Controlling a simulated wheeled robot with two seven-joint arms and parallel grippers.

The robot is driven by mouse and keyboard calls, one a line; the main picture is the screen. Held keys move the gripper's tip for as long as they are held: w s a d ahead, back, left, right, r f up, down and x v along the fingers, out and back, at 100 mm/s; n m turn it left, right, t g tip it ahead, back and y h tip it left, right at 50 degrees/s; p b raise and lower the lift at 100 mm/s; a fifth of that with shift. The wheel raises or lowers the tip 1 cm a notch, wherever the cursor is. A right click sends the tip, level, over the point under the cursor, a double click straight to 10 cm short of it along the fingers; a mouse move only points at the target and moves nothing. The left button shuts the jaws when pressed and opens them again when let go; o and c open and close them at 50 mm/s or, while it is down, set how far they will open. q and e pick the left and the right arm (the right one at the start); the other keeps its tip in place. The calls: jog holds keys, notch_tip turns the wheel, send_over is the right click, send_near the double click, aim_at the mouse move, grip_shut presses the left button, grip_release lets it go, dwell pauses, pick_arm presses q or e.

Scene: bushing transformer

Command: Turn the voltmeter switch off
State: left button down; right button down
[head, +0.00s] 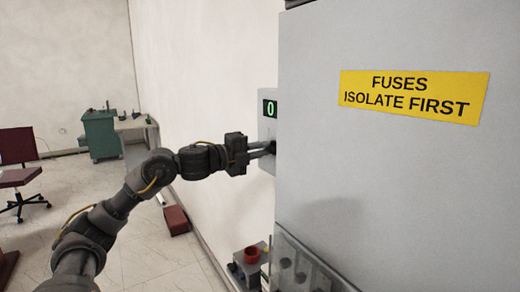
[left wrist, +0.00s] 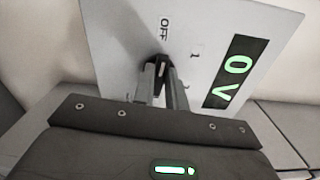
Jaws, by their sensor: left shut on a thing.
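The voltmeter panel (left wrist: 120,45) is a light grey plate on the wall. It carries a dark display (left wrist: 234,70) with a green "0V", and printed marks "OFF" and "1". The black switch knob (left wrist: 158,64) sits on the panel, and its white pointer line appears to face the "OFF" mark. My left gripper (left wrist: 162,76) is shut on the knob, one finger on each side, and partly covers it. In the head view the panel (head: 266,127) is half hidden behind the large cabinet, with my left gripper (head: 264,149) reaching to it. My right gripper is out of view.
A large grey cabinet (head: 400,180) with a yellow "FUSES ISOLATE FIRST" label (head: 413,95) stands close to the right of my left gripper. A red round part (head: 251,254) is low by the wall. A chair (head: 20,165) and green bench (head: 102,135) are far left.

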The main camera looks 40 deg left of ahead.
pick_arm(q)
jog(key=shift+n, duration=0.6)
jog(key=c, duration=1.4)
grip_release()
jog(key=shift+a, duration=0.1)
jog(key=shift+c, duration=0.2)
jog(key=shift+f, duration=0.1)
jog(key=b+v, duration=0.9)
jog(key=v, duration=0.2)
jog(key=shift+b, duration=0.35)
